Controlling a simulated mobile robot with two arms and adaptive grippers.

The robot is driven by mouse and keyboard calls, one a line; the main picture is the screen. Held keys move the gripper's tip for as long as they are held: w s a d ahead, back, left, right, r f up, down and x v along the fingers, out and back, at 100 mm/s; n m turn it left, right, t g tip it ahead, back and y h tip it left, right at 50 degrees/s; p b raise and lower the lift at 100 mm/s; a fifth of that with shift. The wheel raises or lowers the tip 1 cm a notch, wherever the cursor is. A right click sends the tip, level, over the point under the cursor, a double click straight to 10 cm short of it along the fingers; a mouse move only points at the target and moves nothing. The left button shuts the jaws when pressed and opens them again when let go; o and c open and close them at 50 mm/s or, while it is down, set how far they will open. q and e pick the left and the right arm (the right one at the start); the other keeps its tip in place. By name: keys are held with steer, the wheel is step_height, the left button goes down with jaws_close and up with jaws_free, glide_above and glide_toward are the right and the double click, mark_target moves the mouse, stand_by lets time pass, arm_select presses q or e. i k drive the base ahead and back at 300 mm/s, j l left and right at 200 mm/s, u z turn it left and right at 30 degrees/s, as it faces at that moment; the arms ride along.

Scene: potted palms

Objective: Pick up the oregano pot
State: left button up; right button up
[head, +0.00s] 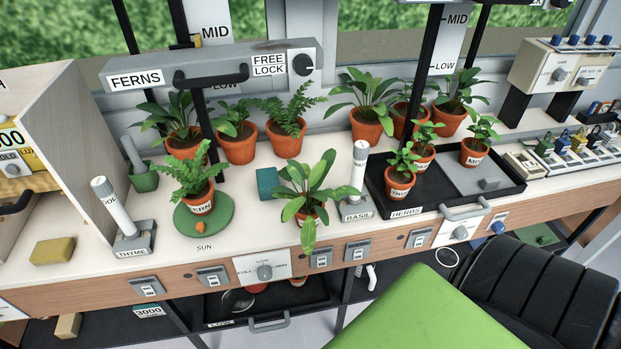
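No label that I can read says oregano. The black herbs tray (455,206) at the right of the bench holds three small terracotta herb pots: a front pot (399,190), a pot behind it (424,164) and a right pot (474,158). Each has a white label, too small to read surely, and a leafy green plant. The right pot stands by a grey plate (480,178) in the tray. The front pot's leaves partly cover the pot behind. Neither of my grippers is in view.
A black post rises close behind the herb pots. Larger potted plants stand along the back, including a fern (286,138). A potted plant (312,212) and white cylinder (358,165) stand left of the tray. A fern pot (199,200) sits on a green disc.

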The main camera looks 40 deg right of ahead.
mark_target(308, 208)
steer(key=i+l+z, duration=0.1)
steer(key=l+z, duration=0.2)
steer(key=z, duration=0.15)
steer(key=i+l+z, duration=0.1)
steer(key=l+z, duration=0.15)
steer(key=z, duration=0.2)
